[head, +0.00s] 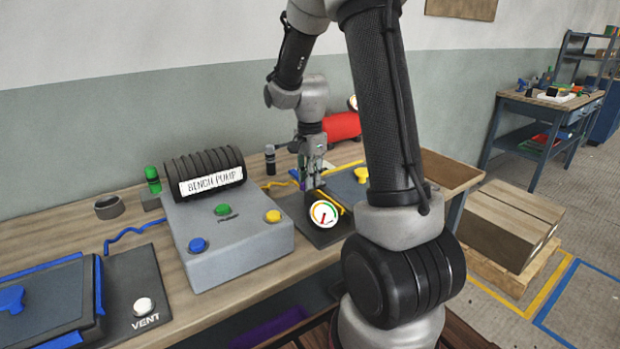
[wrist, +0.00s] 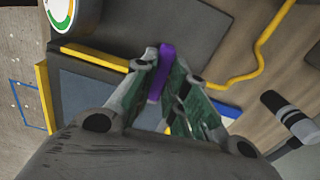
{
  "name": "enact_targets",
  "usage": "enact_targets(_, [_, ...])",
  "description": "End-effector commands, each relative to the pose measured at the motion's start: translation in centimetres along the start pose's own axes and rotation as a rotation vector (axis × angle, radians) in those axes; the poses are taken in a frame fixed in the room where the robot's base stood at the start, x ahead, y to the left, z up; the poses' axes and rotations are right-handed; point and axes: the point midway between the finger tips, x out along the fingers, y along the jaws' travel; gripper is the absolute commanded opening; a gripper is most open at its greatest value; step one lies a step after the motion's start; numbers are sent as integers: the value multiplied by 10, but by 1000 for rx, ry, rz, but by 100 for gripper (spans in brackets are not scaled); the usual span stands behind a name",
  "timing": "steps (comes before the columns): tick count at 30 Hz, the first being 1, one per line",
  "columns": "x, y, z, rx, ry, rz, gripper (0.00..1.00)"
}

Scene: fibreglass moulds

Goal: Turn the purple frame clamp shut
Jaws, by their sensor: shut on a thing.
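The purple frame clamp (wrist: 161,68) shows in the wrist view as a slim bar standing between my fingers, beside a yellow frame edge (wrist: 92,57). My gripper (wrist: 163,84) is shut on it, with a green-padded finger on each side. In the head view my gripper (head: 312,180) points down at the dark mould plate on the bench, behind the round gauge (head: 323,214). There the clamp is mostly hidden by the fingers, and I cannot tell how far it is turned.
The grey bench pump (head: 232,248) with coloured buttons stands left of my gripper. A red cylinder (head: 342,126) lies behind it. A yellow knob (head: 361,174) is to the right. In the wrist view a yellow hose (wrist: 262,50) and a black-and-white post (wrist: 292,115) are close by.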

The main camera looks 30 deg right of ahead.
Motion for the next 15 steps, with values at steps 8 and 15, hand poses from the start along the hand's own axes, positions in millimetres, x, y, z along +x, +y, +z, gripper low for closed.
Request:
enact_targets(8, [0,0,0,-1,0,-1,36])
enact_targets(15, [-1,0,0,-1,0,-1,36])
